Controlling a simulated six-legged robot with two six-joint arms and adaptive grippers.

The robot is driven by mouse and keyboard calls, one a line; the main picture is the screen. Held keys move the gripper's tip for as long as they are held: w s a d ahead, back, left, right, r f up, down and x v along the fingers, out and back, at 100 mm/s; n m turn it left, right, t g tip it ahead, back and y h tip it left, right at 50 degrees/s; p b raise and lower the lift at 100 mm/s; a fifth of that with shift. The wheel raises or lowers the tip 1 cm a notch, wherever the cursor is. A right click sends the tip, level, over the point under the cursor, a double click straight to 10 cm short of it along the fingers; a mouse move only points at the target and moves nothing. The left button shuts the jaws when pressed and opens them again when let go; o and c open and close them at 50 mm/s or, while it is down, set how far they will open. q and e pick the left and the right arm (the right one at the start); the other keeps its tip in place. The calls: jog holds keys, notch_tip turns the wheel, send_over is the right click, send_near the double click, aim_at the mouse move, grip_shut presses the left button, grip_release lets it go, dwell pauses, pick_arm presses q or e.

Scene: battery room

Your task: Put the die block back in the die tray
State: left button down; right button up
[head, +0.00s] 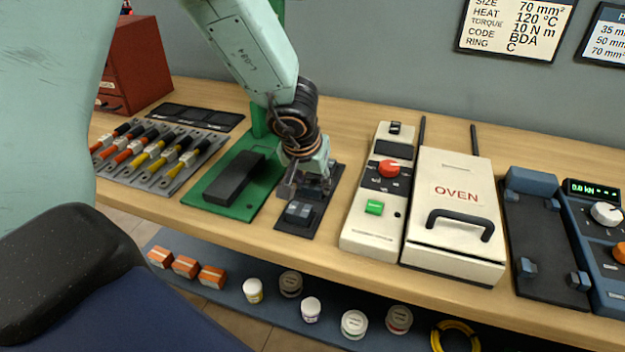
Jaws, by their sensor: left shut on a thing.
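My left gripper (307,190) reaches down over a narrow dark tray (288,224), which looks like the die tray. It is shut on a small dark piece, probably the die block, mostly hidden by the fingers. I cannot tell whether the held piece touches the tray. A small dark grey block (299,212) sits at the tray's near end, just in front of the fingers. The far part of the tray is partly covered by the gripper. My right gripper is not in view.
A control box (367,235) and an oven (456,200) stand to the right. The bench's front edge is close to the tray.

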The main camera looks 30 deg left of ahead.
pick_arm(q)
jog(key=c, duration=1.2)
grip_release()
jog(key=o, duration=0.4)
jog(key=shift+w+a+f, duration=0.1)
jog(key=shift+w+f, duration=0.05)
jog(key=shift+o, duration=0.2)
jog(key=shift+r, duration=0.2)
jog(key=shift+r+p, duration=0.3)
jog(key=shift+r, duration=0.05)
jog(key=p+v, duration=0.7)
jog(key=v, duration=0.4)
jog(key=shift+s+r, duration=0.2)
jog(key=shift+s, duration=0.2)
